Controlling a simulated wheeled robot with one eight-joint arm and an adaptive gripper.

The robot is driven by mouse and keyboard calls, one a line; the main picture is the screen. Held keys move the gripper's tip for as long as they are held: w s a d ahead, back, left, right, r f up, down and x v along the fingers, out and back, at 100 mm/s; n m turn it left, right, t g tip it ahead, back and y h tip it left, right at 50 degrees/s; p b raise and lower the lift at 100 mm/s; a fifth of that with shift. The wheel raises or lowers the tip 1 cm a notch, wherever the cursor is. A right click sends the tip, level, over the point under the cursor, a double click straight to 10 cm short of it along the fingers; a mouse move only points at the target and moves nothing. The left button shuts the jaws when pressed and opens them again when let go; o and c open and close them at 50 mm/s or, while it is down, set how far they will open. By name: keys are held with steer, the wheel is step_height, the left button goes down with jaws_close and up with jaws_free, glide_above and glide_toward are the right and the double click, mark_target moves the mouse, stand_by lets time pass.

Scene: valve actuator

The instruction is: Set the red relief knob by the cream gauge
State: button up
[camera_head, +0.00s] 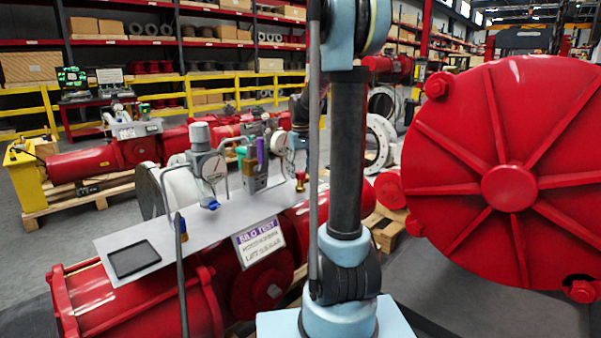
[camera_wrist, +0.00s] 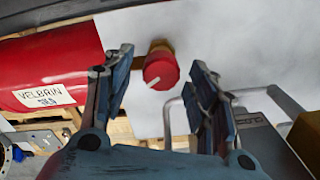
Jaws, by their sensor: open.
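A red knob (camera_wrist: 162,69) with a white pointer line shows in the wrist view, on a brass stem above a pale metal plate (camera_wrist: 215,30). The pointer line is toward its lower left. My gripper (camera_wrist: 160,77) is open, one finger on each side of the knob in the picture, with visible gaps. I cannot tell whether the fingertips are level with it. In the head view a small red knob (camera_head: 301,176) sits on brass at the plate's right, near a round pale-faced gauge (camera_head: 279,143). A second pale-faced gauge (camera_head: 213,168) stands further left; their exact tints are unclear.
A grey pipe loop (camera_wrist: 170,118) passes close to the right finger in the wrist view. A red cylinder (camera_wrist: 50,65) lies at left. In the head view a large red ribbed disc (camera_head: 460,150) fills the right. A thin upright tube (camera_head: 182,280) stands before the plate.

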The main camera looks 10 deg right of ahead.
mark_target(301, 172)
step_height(301, 172, up, 12)
stand_by(0.6)
steer(key=s+f+m, duration=0.1)
steer(key=s+f, duration=0.6)
steer(key=s, duration=0.4)
steer(key=s+f+m+t, duration=0.1)
steer(key=s+f, duration=0.6)
steer(key=s, duration=0.5)
steer(key=s+f+t, duration=0.1)
steer(key=s+f, duration=0.6)
steer(key=s, duration=0.5)
steer(key=shift+f+m, duration=0.35)
steer(key=shift+m, duration=0.05)
steer(key=shift+d, duration=0.1)
